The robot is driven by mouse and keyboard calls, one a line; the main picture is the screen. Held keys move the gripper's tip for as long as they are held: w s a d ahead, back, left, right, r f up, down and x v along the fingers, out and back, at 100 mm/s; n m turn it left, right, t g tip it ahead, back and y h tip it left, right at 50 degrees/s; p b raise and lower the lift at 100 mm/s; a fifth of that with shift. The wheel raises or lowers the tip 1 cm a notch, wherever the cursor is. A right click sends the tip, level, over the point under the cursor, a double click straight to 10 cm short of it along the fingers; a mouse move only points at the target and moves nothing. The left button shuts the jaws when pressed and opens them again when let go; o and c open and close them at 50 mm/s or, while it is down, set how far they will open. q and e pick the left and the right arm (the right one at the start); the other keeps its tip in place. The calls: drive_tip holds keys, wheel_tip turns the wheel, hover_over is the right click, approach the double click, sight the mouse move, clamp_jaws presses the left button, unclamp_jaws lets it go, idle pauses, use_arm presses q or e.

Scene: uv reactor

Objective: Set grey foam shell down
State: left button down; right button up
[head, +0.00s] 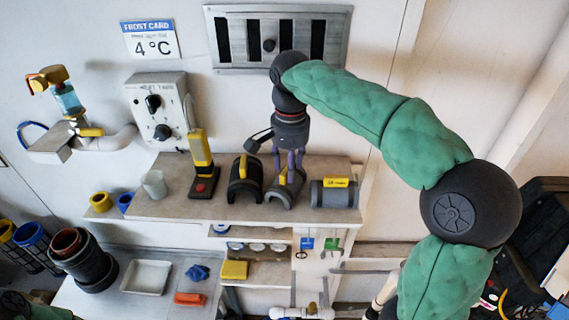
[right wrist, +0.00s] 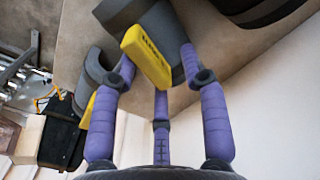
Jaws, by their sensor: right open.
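The grey foam shell (head: 282,192), an arch with a yellow patch on top, rests on the shelf top between a black shell and a grey cylinder. My right gripper (head: 289,162) is directly above it, purple fingers pointing down around its upper part. In the right wrist view the fingers (right wrist: 158,75) are spread, with a yellow label block (right wrist: 146,56) on dark grey foam between them. Whether any finger touches the foam is unclear. Only part of my left arm shows at the lower left of the head view; its gripper is out of sight.
A black shell with yellow (head: 244,180) stands close on the left and a grey cylinder with a yellow label (head: 334,194) on the right. A yellow handheld device (head: 202,165) and a pale cup (head: 154,184) stand further left. The shelf's front edge (head: 240,222) is near.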

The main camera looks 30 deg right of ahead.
wheel_tip(320, 180, up, 12)
drive_tip(key=p, duration=0.1)
drive_tip(key=shift+r, duration=0.2)
idle(0.3)
